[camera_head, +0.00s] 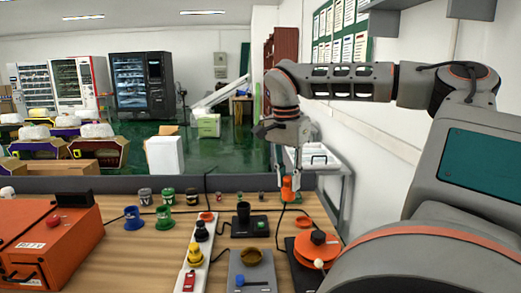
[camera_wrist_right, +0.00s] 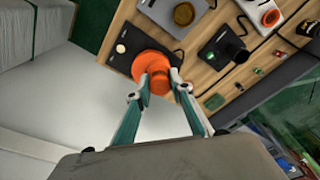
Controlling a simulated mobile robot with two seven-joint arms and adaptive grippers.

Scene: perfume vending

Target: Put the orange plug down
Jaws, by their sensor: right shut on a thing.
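The orange plug (camera_head: 290,189) hangs upright below my right gripper (camera_head: 290,177), near the back right edge of the wooden table (camera_head: 128,262). In the right wrist view the gripper's two fingers (camera_wrist_right: 160,82) are closed on the plug (camera_wrist_right: 157,73), which fills the space between the tips. Behind it in that view lies a dark pad (camera_wrist_right: 121,47) at the table's edge. Whether the plug touches anything below cannot be told. My left gripper is not in view.
A round orange piece with a dark knob (camera_head: 318,248) stands at the right, partly behind my arm. A black cup (camera_head: 243,212) on a base, a white power strip (camera_head: 190,264), an orange box (camera_head: 45,244) and several small pots crowd the table.

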